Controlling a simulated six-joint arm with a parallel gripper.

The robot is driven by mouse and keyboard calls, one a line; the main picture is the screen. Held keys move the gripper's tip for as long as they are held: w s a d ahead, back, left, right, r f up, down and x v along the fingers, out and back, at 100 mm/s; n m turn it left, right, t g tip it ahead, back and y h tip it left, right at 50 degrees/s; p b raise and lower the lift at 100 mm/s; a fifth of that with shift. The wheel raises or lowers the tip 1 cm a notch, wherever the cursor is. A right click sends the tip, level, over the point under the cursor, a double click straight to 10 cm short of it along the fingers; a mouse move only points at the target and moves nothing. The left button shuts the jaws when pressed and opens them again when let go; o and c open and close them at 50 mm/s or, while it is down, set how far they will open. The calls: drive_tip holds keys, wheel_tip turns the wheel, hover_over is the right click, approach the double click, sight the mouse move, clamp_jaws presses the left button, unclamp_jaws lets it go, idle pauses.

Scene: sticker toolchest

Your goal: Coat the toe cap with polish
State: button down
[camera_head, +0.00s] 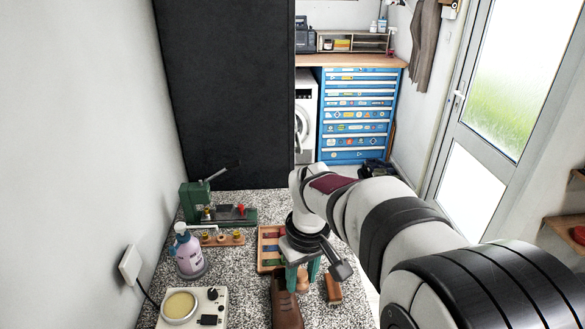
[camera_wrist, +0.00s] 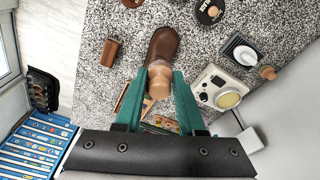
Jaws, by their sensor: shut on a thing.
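A brown leather shoe (camera_head: 287,308) lies on the speckled bench, and it also shows in the wrist view (camera_wrist: 165,45). Its rounded end points away from my gripper in the wrist view. My gripper (camera_wrist: 160,78), with teal fingers, is shut on a wooden knobbed applicator (camera_wrist: 160,87). The applicator is over the near end of the shoe in the wrist view; I cannot tell whether it touches the leather. Its lower end is hidden. A round dark tin (camera_wrist: 209,12) sits past the shoe. A pot of pale yellow wax (camera_head: 179,305) stands at the left.
A brown brush (camera_head: 333,289) lies right of the shoe. A wooden crate (camera_head: 268,248) with coloured contents stands behind it. A purple spray bottle (camera_head: 188,255) and a green press (camera_head: 200,205) stand at the left. Bare bench (camera_head: 235,285) lies between shoe and wax pot.

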drive_tip(key=shift+w+a+f+n, duration=0.15)
drive_tip(key=shift+a+f+n, duration=0.65)
drive_tip(key=shift+f, duration=1.8)
drive_tip(key=shift+w+a+f+n, duration=0.2)
drive_tip(key=shift+a+f+n, duration=0.6)
drive_tip(key=shift+f, duration=1.75)
drive_tip(key=shift+w+a+f+n, duration=0.15)
drive_tip(key=shift+a+f+n, duration=0.65)
drive_tip(key=shift+f, duration=1.8)
drive_tip(key=shift+w+d+r+m, duration=0.1)
drive_tip(key=shift+d+r+m, duration=0.25)
drive_tip(key=shift+d, duration=0.4)
drive_tip(key=shift+w+d, duration=0.2)
drive_tip(key=shift+d, duration=1.75)
drive_tip(key=shift+s+a, duration=0.15)
drive_tip(key=shift+a, duration=1.4)
drive_tip(key=shift+s+a, duration=0.15)
drive_tip(key=shift+a, duration=1.35)
drive_tip(key=shift+w+d, duration=0.25)
drive_tip(key=shift+d, duration=0.05)
drive_tip(key=shift+w+d, duration=0.15)
drive_tip(key=shift+d, duration=1.25)
drive_tip(key=shift+w+d, duration=0.1)
drive_tip(key=shift+d, duration=1.3)
drive_tip(key=shift+s+a, duration=0.15)
drive_tip(key=shift+a, duration=1.45)
drive_tip(key=shift+s+a, duration=0.15)
drive_tip(key=shift+a, duration=1.4)
drive_tip(key=shift+f, duration=0.3)
wheel_tip(320, 180, up, 7)
